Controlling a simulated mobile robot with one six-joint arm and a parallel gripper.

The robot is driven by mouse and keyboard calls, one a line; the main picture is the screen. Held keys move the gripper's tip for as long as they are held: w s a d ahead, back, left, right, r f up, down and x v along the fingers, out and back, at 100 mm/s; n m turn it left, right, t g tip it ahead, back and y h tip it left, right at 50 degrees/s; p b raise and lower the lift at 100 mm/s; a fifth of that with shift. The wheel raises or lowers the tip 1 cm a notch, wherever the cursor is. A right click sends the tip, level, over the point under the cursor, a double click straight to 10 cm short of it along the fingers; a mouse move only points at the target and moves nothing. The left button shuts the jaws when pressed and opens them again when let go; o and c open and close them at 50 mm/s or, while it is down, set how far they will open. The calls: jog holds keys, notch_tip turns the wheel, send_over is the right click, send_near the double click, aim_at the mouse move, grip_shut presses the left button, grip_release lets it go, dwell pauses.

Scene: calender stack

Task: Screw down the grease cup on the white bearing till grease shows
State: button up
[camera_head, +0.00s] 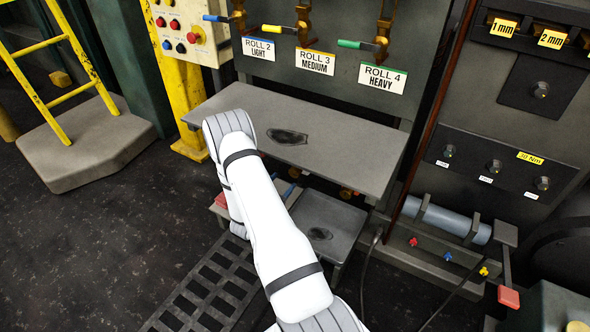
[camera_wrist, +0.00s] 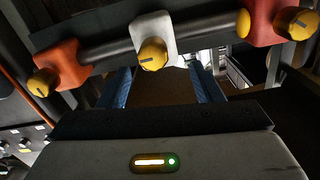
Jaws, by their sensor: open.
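In the wrist view, a white bearing (camera_wrist: 155,24) sits mid-bar between an orange bearing on the left and a red bearing on the right. Its yellow grease cup (camera_wrist: 152,54) has a dark line across its face. No grease shows around it. My gripper (camera_wrist: 160,77) is open, with its two blue-padded fingers apart and nothing between them. The cup appears above the gap between the fingers, not visibly held. In the head view, my arm reaches down beside the grey table and my gripper is hidden.
The orange bearing (camera_wrist: 62,66) and red bearing (camera_wrist: 272,18) carry similar yellow cups close by. A dark shaft (camera_wrist: 108,50) runs through the bearings. In the head view, the grey table (camera_head: 350,145) overhangs, with a lower grey step (camera_head: 330,215) beneath. Floor grating (camera_head: 205,295) lies at the front.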

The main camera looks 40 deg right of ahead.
aim_at(292, 174)
jog(key=shift+s+d+f, duration=0.15)
jog(key=shift+s+d, duration=0.05)
jog(key=shift+d, duration=0.4)
jog(key=b+x, duration=0.2)
jog(key=x, duration=0.4)
jog(key=shift+w+d, duration=0.2)
jog(key=shift+d, duration=0.15)
jog(key=shift+c, duration=0.3)
jog(key=c, duration=0.9)
jog(key=shift+w, duration=0.1)
jog(key=shift+b, duration=0.3)
